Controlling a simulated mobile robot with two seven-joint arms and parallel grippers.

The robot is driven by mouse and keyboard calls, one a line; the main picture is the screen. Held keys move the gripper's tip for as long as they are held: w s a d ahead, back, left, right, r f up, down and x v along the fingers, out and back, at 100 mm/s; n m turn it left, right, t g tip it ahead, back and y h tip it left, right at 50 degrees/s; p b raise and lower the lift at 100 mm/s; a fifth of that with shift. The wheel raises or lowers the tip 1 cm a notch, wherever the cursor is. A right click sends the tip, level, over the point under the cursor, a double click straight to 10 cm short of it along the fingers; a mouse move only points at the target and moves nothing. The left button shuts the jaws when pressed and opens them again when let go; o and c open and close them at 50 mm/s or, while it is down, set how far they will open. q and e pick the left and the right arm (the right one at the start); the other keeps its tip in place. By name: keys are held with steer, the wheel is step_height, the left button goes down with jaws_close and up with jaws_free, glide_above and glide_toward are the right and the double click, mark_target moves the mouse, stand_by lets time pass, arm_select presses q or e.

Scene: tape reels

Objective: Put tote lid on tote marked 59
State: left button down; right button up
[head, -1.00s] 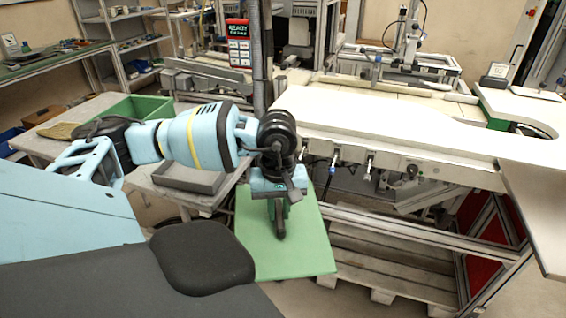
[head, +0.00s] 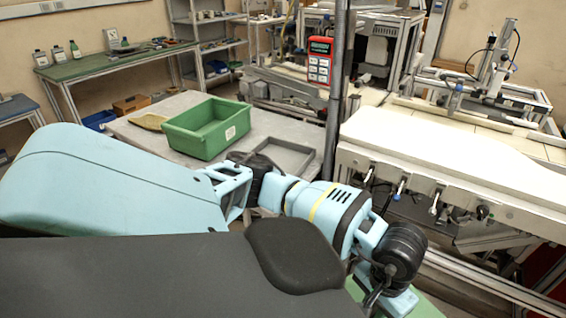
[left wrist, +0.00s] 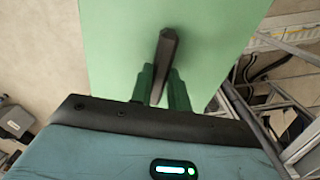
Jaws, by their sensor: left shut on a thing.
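The green tote (head: 208,130) stands open on the grey table left of the pole. Its end wall has a white label (head: 230,133), too small to read. My left gripper (left wrist: 158,88) is shut on the dark bar handle (left wrist: 165,55) of the flat green tote lid (left wrist: 110,40). In the head view only a little of the lid (head: 425,308) shows at the bottom edge, below my left wrist, and the fingers are hidden. The lid is well to the right of the tote and nearer to me. My right gripper is not in view.
On the grey table (head: 150,142), a shallow grey tray (head: 282,156) lies right of the tote and a tan item (head: 150,122) left of it. A dark pole (head: 337,90) with a red device (head: 319,60) rises behind. A white-topped bench (head: 450,150) stands at right.

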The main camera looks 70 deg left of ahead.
arm_select(q)
steer(key=shift+m, duration=0.6)
steer(key=s+p, duration=0.1)
steer(key=s+d+p, duration=0.1)
steer(key=s, duration=0.1)
steer(key=s+p, duration=0.1)
steer(key=p, duration=0.1)
steer(key=shift+s+d+r, duration=0.1)
steer(key=shift+s+d, duration=0.15)
steer(key=shift+d, duration=0.15)
steer(key=shift+s+d, duration=0.1)
steer(key=shift+s, duration=0.25)
steer(key=shift+f, duration=0.3)
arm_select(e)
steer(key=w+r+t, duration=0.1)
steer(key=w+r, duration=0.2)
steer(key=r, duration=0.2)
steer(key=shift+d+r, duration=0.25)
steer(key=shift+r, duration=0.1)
arm_select(q)
steer(key=shift+s, duration=0.15)
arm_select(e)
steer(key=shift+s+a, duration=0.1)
